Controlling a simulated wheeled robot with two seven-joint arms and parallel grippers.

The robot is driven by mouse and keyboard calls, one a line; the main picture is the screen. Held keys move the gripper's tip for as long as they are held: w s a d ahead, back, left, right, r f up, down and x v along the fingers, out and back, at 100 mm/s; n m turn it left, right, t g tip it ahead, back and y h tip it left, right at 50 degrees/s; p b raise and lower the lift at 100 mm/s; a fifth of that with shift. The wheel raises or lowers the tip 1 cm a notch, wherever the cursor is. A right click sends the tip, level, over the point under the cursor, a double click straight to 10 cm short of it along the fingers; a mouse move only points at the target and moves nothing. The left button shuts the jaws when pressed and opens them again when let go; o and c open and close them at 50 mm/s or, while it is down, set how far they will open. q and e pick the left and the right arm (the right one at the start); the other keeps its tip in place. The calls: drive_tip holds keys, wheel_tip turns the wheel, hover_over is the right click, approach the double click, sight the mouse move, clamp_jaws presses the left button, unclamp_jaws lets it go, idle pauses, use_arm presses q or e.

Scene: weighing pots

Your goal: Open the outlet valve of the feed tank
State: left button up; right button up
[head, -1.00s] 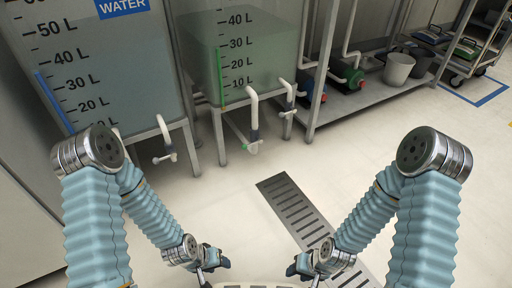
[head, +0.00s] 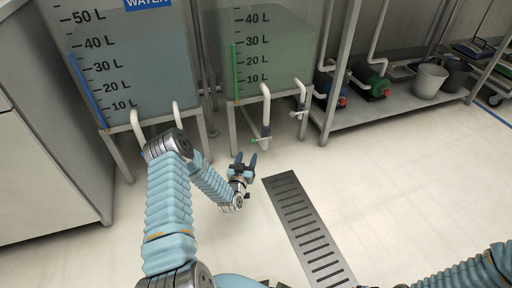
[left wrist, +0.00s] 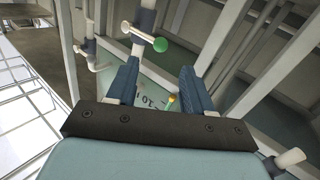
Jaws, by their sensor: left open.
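The tank with the green level strip (head: 270,50) holds greyish liquid and stands on a metal frame. Its white outlet pipe (head: 266,104) runs down to a valve (head: 265,138) with a green-tipped handle. In the left wrist view the green knob (left wrist: 160,45) sits on a white cross handle (left wrist: 143,36), beyond my fingers. My left gripper (head: 246,160) is open and empty, below and in front of this valve, apart from it; its fingers also show in the left wrist view (left wrist: 158,68). My right gripper is out of view; only my right arm shows at lower right.
The WATER tank (head: 120,65) stands to the left, its lower pipes partly behind my left arm. A second white pipe (head: 301,98) hangs right of the valve. A shelf (head: 400,103) with pumps and buckets is further right. A floor grate (head: 305,225) lies ahead; the surrounding floor is clear.

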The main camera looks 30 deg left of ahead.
sight(253, 143)
use_arm(q)
drive_tip(key=b+x, duration=0.1)
drive_tip(key=x, duration=0.7)
drive_tip(key=shift+s+a, duration=0.1)
clamp_jaws()
